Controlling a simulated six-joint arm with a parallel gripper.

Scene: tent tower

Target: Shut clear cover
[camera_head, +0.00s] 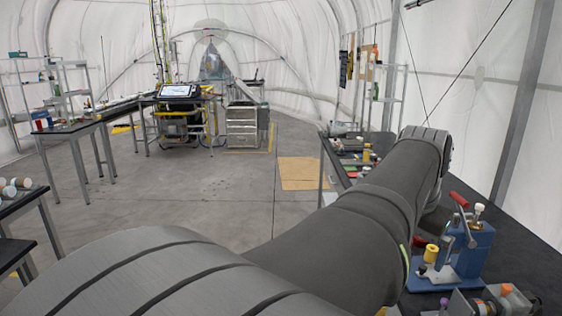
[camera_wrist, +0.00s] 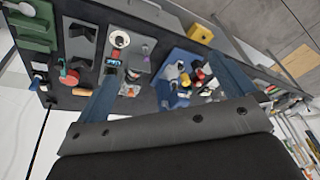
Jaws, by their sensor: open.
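I cannot make out a clear cover in either view; it may be too small, see-through or hidden. My gripper (camera_wrist: 163,68) is open in the wrist view. Its two blue-grey fingers stand wide apart above the black bench, with nothing held between them. A blue fixture (camera_wrist: 177,72) with small coloured parts shows between the fingers, beyond the tips. In the head view, my arm reaches over the right-hand bench and hides part of it; the gripper itself does not show there.
A blue device with a red-handled lever (camera_head: 476,245) stands on the right bench (camera_head: 520,258), near my arm. The concrete floor (camera_head: 200,190) is open.

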